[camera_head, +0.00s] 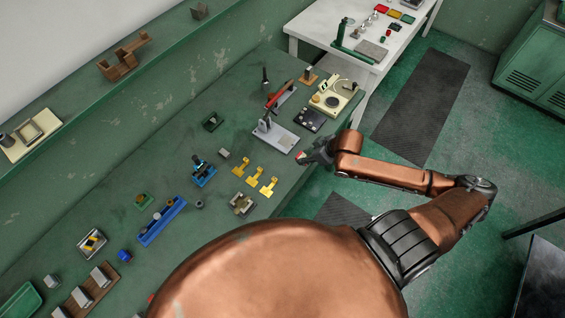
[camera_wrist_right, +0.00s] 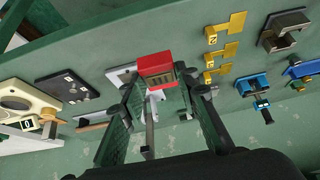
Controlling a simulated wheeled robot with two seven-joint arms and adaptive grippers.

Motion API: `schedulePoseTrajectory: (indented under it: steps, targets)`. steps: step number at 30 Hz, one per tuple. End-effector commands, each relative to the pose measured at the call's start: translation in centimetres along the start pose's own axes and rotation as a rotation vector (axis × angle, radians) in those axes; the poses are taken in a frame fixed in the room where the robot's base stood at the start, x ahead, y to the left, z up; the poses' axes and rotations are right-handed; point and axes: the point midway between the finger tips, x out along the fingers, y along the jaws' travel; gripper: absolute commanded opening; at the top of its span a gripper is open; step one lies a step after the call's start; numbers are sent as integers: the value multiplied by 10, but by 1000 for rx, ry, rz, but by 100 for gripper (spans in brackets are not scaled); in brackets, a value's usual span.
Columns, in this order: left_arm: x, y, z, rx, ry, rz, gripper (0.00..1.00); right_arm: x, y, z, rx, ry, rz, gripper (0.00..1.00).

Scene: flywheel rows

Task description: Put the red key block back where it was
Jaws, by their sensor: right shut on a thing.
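The red key block (camera_wrist_right: 157,68) sits between the fingertips of my right gripper (camera_wrist_right: 163,88) in the wrist view, with a pale slotted face below its red top. In the head view my right gripper (camera_head: 306,158) is at the bench's right edge, beside the grey plate with a red-handled lever (camera_head: 277,136). Only a small bit of red shows at its tips there. The gripper is shut on the block and appears to hold it off the bench. The block's earlier place cannot be told from these frames. My left gripper is not in view.
Near the gripper stand a black panel (camera_head: 310,119), a cream device (camera_head: 332,100) and several yellow tagged pieces (camera_head: 254,176). A blue clamp (camera_head: 203,172) and a blue rail (camera_head: 162,222) lie farther left. Bare green bench (camera_head: 165,150) lies behind them. A white table (camera_head: 318,27) stands beyond.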

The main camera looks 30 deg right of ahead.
Motion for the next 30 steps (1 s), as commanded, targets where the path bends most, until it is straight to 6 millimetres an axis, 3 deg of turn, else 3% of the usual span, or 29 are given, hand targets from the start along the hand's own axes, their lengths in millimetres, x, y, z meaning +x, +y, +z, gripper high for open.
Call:
schedulePoseTrajectory:
  steps: [5,12,21,30]
  targets:
    - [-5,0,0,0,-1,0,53,37,-10,-29,0,8,-1,0]
    - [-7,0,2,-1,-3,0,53,90,-18,-34,1,3,1,0]
    - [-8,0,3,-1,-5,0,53,119,-22,-36,0,2,0,0]
    - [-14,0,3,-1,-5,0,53,141,-21,-19,-2,2,2,0]
